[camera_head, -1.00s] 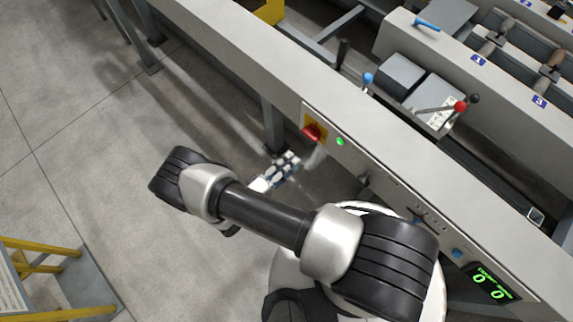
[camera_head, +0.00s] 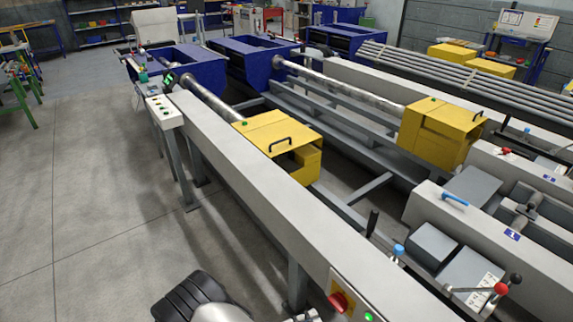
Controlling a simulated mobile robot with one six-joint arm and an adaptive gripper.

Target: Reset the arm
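My arm (camera_head: 193,299) shows only as a dark, ribbed joint with a silver part at the bottom edge. A small pale piece shows at the bottom edge beside the machine's panel; I cannot tell whether it is part of my wrist. My gripper's fingers are not in view, so whether they are open or shut does not show. The joint appears over the floor, left of the long grey runout table beam (camera_head: 245,190). A red switch on a yellow plate (camera_head: 340,302) and a green light (camera_head: 369,316) are on the beam's near side.
Yellow housings (camera_head: 277,143) and (camera_head: 440,130) sit on the machine beyond the beam. Levers with a blue knob (camera_head: 398,250) and a red knob (camera_head: 501,288) stand at the lower right. A control box (camera_head: 164,112) stands on the beam's left side. The floor (camera_head: 90,210) at left is clear.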

